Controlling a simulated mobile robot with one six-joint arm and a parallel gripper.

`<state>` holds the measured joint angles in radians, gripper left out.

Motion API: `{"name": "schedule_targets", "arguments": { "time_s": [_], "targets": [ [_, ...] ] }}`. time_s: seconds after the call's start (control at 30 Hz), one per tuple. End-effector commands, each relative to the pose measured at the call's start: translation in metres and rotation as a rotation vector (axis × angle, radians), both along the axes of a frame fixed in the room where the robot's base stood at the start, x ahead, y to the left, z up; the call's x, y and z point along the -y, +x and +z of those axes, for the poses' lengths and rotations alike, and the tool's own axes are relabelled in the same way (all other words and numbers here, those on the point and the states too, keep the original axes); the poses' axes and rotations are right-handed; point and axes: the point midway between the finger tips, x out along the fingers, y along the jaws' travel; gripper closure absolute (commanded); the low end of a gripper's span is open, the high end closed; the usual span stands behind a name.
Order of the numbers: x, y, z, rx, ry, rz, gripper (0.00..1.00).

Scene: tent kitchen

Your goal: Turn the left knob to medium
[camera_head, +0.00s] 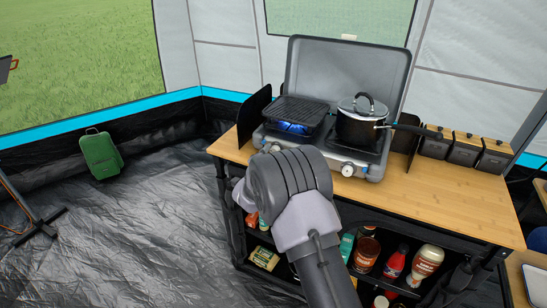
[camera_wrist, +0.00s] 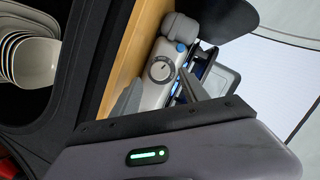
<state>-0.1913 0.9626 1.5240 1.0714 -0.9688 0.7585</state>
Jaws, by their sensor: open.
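The camping stove (camera_head: 322,167) stands on a wooden-topped table, with its grey lid raised. Its left knob (camera_head: 274,147) shows just above my arm, partly covered. In the wrist view a round grey knob (camera_wrist: 161,70) with a light mark sits on the stove's pale front panel. My gripper (camera_wrist: 160,94) is open, with its two fingers apart on either side below that knob; I cannot tell whether they touch it. In the head view my arm hides the fingers. A blue flame (camera_head: 291,128) burns under the ridged griddle (camera_head: 296,110) on the left burner.
A lidded black pot (camera_head: 358,124) stands on the right burner, its handle pointing right. The right knob (camera_head: 347,169) is uncovered. Several dark canisters (camera_head: 465,149) stand to the right. Bottles and jars fill the shelf below. The tabletop (camera_head: 430,195) at front right is clear.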

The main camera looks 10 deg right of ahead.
Motion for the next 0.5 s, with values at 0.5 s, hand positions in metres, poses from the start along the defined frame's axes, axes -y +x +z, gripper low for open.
{"name": "schedule_targets", "arguments": {
  "time_s": [0.5],
  "targets": [
    [0.013, 0.030, -0.007, 0.000, 0.000, 0.000, 0.48]
  ]
}}
